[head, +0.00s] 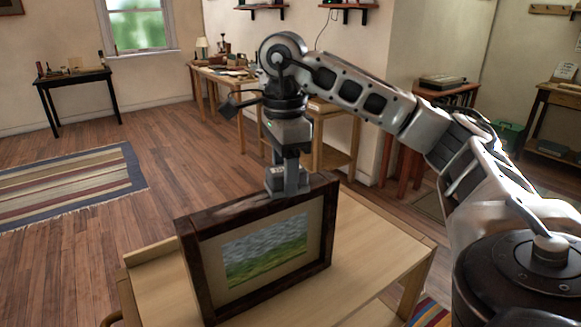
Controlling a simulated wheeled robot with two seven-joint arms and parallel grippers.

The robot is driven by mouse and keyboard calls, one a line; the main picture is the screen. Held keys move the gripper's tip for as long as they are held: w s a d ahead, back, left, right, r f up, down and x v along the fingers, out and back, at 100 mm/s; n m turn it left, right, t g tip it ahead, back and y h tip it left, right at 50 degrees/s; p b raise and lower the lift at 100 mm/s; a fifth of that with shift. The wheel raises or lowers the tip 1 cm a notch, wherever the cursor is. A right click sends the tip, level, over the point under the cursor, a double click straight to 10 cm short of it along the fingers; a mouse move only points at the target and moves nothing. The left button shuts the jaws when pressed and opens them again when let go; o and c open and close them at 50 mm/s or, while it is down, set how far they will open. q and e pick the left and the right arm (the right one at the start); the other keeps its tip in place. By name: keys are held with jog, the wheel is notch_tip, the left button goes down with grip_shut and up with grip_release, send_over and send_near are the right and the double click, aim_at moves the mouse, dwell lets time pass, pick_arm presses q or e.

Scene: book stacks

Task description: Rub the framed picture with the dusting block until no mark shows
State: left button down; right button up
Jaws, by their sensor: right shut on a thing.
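The framed picture (265,250) stands upright on a light wooden table. It has a dark brown wooden frame, a beige mat and a green and grey landscape. A pale greyish smear shows along the frame's top edge, left of the gripper. My right gripper (290,182) points down at the top edge, right of its middle. It is shut on a small grey block, the dusting block (274,179), at the top edge; whether the block touches the frame is hard to tell. The fingers partly hide the block. My left gripper is out of view.
The light wooden table (375,245) has bare top to the right of the picture. A wooden side table (335,150) stands behind my right arm. A striped rug (70,180) lies on the floor at left, and a dark side table (75,78) stands by the wall.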

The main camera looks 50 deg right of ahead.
aim_at(270, 174)
jog(key=shift+w+a+f+p, duration=0.1)
jog(key=shift+w+a+p, duration=0.1)
jog(key=shift+a, duration=0.55)
jog(key=shift+w+a+f+p, duration=0.1)
jog(key=shift+w+a+p, duration=0.05)
jog(key=shift+a, duration=0.55)
jog(key=shift+w+a+r+p, duration=0.1)
jog(key=shift+w+a+p, duration=0.2)
jog(key=shift+a, duration=0.55)
jog(key=shift+w+a+p, duration=0.15)
jog(key=shift+a+p, duration=0.2)
jog(key=shift+a, duration=0.5)
jog(key=shift+w+a+r+p, duration=0.1)
jog(key=shift+w+a+p, duration=0.2)
jog(key=shift+a, duration=0.55)
jog(key=shift+w+a+p, duration=0.2)
jog(key=shift+a, duration=0.45)
jog(key=shift+w+a+p, duration=0.15)
jog(key=shift+a+p, duration=0.05)
jog(key=shift+a, duration=0.4)
jog(key=shift+w+a, duration=0.25)
jog(key=shift+a, duration=0.75)
jog(key=shift+r+p, duration=2.4)
jog(key=shift+r, duration=0.6)
